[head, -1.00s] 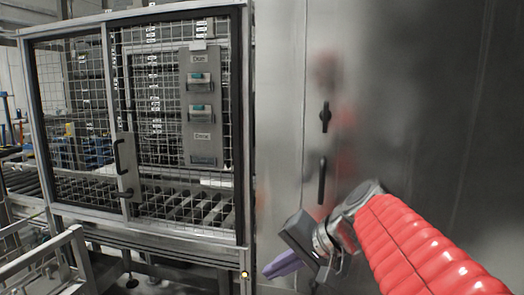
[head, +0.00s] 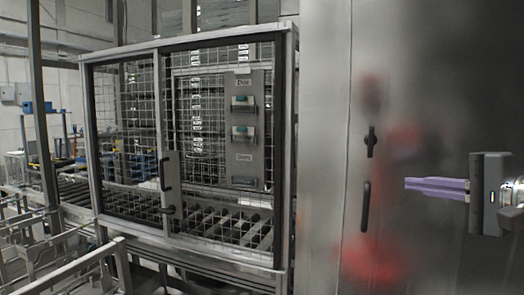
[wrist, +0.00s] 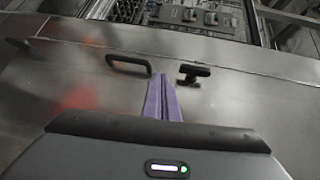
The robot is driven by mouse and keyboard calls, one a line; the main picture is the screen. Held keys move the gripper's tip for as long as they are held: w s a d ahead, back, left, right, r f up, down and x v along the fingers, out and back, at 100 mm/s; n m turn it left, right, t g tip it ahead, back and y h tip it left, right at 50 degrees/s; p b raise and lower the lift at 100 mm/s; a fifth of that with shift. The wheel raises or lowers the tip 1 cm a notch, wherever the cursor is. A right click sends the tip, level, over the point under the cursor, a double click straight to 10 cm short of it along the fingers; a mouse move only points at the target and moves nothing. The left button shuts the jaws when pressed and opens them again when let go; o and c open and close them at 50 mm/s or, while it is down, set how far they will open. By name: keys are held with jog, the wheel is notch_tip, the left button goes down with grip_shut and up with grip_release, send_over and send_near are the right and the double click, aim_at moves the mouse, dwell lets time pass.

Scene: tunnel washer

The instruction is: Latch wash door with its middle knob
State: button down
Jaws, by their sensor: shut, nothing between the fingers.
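The wash door is a large brushed-steel panel (head: 420,80) filling the right of the head view; it also shows in the wrist view (wrist: 60,90). A small black knob (head: 371,141) sits on it, above a long black upright pull handle (head: 366,206). In the wrist view, the knob (wrist: 194,72) is right of the purple fingertips and the handle (wrist: 128,65) is left. My gripper (head: 408,184) has its purple fingers together, empty, pointing left. In the head view the tips are right of the knob and handle, at a height between them, apart from both.
A mesh-fronted cage (head: 190,130) with black handles and a grey control panel (head: 243,128) stands left of the steel door. Metal railings (head: 70,265) and a roller conveyor (head: 60,195) lie at the lower left.

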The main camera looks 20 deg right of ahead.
jog(key=s+d+r+t, duration=0.1)
jog(key=s+d+r, duration=0.2)
jog(key=r, duration=0.1)
jog(key=shift+s+d+r+m+t+h, duration=0.2)
jog(key=shift+d+r+m+t+h, duration=0.1)
jog(key=shift+d+r+t+h, duration=0.1)
jog(key=shift+w+a, duration=0.1)
send_near(371, 141)
jog(key=w+d+f, duration=0.2)
jog(key=w+d, duration=0.2)
jog(key=w+a, duration=0.2)
jog(key=a, duration=0.1)
jog(key=shift+w+a+f, duration=0.15)
jog(key=shift+w, duration=0.05)
